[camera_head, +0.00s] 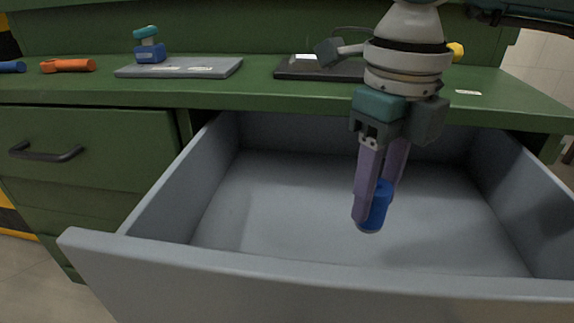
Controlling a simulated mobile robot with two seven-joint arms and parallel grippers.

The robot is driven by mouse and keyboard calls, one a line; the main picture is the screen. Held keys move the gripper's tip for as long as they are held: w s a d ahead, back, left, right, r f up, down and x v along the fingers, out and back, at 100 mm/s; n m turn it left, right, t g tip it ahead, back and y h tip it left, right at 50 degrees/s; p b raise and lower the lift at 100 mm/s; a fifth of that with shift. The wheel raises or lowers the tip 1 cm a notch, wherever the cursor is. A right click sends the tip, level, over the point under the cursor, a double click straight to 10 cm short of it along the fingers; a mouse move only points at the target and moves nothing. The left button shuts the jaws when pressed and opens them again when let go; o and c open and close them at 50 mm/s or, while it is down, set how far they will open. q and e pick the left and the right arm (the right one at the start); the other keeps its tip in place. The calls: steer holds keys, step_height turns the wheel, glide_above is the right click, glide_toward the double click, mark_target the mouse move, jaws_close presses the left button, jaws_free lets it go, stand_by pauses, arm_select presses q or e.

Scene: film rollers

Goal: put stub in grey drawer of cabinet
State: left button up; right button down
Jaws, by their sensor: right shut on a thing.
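The grey drawer (290,275) of the green cabinet (95,150) is pulled open, and its inside looks empty apart from what I hold. My right gripper (376,208) points down over the drawer's inside. It is shut on a blue cylindrical stub (378,207), which stands roughly upright between the purple fingers. I cannot tell whether the stub's lower end touches the drawer floor (300,195). My left gripper is not in view.
On the green top (255,93) lie an orange flashlight-like thing (68,65), a grey plate (180,67), a blue and teal piece (149,48) and a black tray (300,66). A closed green drawer with a dark handle (46,153) is at left.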

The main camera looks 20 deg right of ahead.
mark_target(366, 231)
step_height(366, 231, down, 7)
steer(key=shift+f+b, duration=0.1)
steer(key=shift+b, duration=0.75)
steer(key=shift+f, duration=0.15)
steer(key=shift+c, duration=2.2)
jaws_free()
steer(key=shift+r, duration=0.55)
step_height(366, 231, up, 10)
steer(key=p, duration=0.3)
steer(key=shift+r, duration=0.6)
